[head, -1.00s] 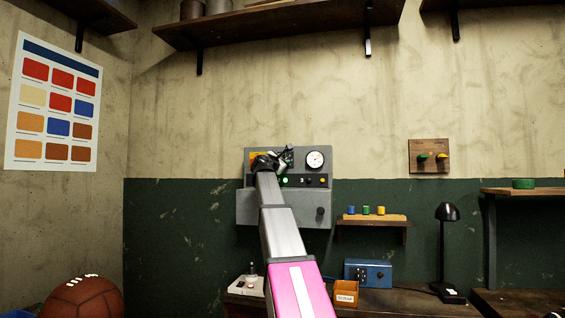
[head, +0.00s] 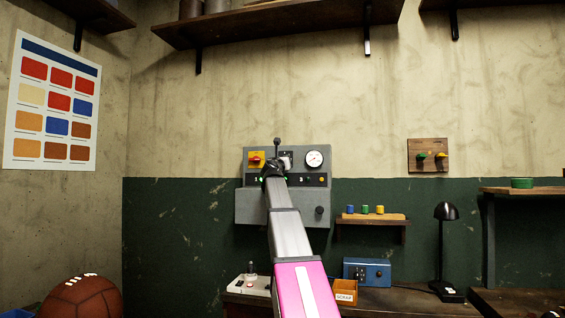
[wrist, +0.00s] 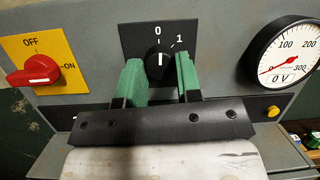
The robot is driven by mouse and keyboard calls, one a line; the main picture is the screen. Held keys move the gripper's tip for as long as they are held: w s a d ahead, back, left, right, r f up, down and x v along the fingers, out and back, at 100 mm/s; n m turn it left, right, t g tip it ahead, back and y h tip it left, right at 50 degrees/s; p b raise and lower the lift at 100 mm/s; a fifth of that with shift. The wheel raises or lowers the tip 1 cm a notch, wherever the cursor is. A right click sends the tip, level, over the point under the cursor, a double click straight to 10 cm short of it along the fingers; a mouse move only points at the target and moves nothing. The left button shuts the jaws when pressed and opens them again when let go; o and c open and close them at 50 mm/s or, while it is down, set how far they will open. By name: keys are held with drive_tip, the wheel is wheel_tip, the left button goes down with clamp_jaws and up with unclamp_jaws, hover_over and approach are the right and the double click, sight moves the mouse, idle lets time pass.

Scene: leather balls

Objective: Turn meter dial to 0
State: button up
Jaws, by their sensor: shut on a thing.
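The meter dial (wrist: 160,60) is a round black knob on a black plate (wrist: 130,38) marked 0 and 1. Its white line points up at the 0. My gripper (wrist: 160,78) has a green pad on each side of the knob and is shut on it. In the head view my gripper (head: 280,165) is at the grey panel (head: 255,208) and hides much of the dial. The round white meter (wrist: 288,48) is to the right, with its red needle near 0 and a box reading 0 V.
A red switch (wrist: 33,72) on a yellow plate marked OFF and ON is left of the dial, its handle lying roughly sideways. A yellow button (wrist: 273,112) is below the meter. A black knob (head: 319,210) is lower right on the panel.

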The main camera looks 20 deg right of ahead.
drive_tip(key=shift+f+n+y, duration=0.1)
drive_tip(key=shift+n+y, duration=0.2)
drive_tip(key=shift+n, duration=0.5)
drive_tip(key=o, duration=0.9)
drive_tip(key=v, duration=1)
drive_tip(key=shift+s+a+f, duration=0.1)
drive_tip(key=shift+s+f, duration=0.15)
drive_tip(key=shift+s, duration=0.1)
